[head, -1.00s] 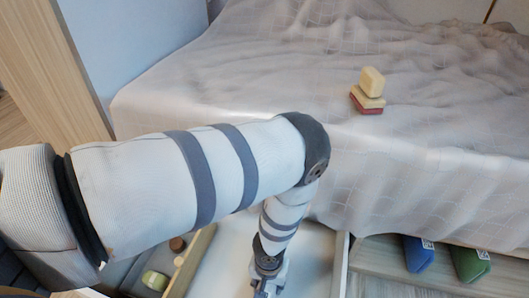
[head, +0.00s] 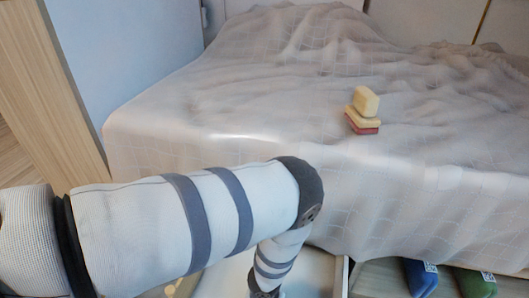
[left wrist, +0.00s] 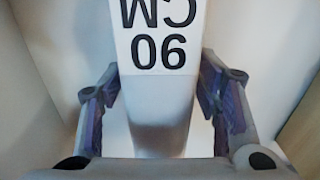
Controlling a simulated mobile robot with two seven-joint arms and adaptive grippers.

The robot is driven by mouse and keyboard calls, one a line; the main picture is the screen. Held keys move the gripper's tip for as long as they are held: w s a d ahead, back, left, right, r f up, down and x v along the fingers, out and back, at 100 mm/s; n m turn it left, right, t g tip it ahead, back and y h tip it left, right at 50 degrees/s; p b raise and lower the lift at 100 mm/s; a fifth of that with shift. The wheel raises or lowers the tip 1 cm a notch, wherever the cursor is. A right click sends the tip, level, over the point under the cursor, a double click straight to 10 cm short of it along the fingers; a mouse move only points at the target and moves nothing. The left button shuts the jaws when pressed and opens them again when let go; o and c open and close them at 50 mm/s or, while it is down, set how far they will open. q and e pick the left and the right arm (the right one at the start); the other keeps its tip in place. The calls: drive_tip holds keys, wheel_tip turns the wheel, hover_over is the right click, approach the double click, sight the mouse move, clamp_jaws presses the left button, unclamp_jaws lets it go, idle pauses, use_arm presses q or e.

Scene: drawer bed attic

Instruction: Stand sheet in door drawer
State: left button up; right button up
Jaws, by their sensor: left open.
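A pale block-like sheet pack (left wrist: 160,100) with an upside-down black "90 CM" print stands out in the left wrist view. My left gripper (left wrist: 160,108) is open, with one finger on each side of the pack and a gap visible on both sides. In the head view my left arm bends down over an open white drawer (head: 319,272) at the front of the bed. The gripper itself is cut off by the bottom edge there. Most of the drawer is out of frame or hidden by my arm. My right gripper is not in view.
The bed (head: 240,110) has a rumpled pale cover. Cream and red blocks (head: 363,108) are stacked on it. A blue item (head: 421,280) and a green item (head: 474,284) lie low at the right. A wooden panel (head: 60,90) stands at the left.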

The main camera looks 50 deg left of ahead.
use_arm(q)
wheel_tip(320, 180, up, 12)
drive_tip(key=p, duration=0.5)
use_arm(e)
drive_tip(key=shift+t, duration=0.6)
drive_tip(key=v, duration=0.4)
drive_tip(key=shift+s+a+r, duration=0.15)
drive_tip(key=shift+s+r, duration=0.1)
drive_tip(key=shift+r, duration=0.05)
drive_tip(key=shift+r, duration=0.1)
